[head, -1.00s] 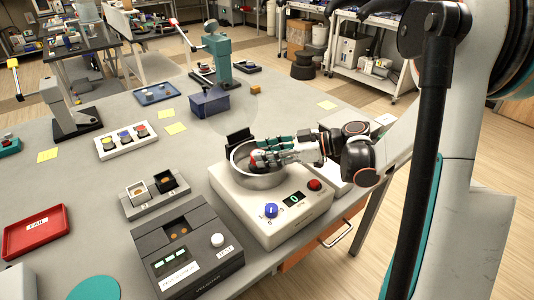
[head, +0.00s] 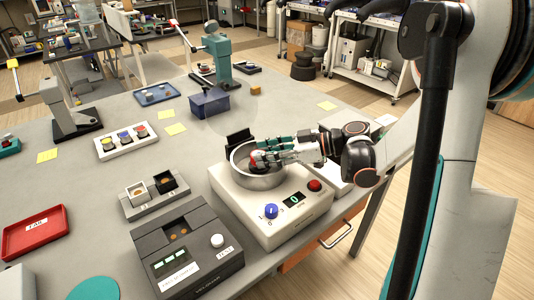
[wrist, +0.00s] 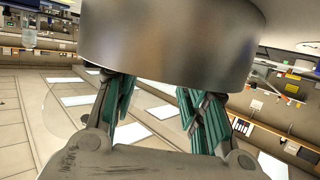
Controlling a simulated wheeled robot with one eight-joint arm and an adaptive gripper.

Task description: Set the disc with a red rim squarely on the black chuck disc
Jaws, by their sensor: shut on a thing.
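My gripper (head: 257,156) reaches over the right rim into the round metal bowl (head: 262,181) of the white spinning machine. Its teal-padded fingers are shut on the disc with a red rim (head: 255,161), of which only a small red part shows. The black chuck disc is not visible; the bowl wall and my fingers hide the inside. I cannot tell whether the held disc touches it. In the wrist view, the bowl's outer wall (wrist: 172,45) fills the top and covers the fingertips; the finger links (wrist: 158,110) show below it.
The bowl's raised wall surrounds the fingers. A black lid (head: 239,139) stands open behind it. A dark grey device (head: 187,250) stands in front, and a blue bin (head: 208,103) behind.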

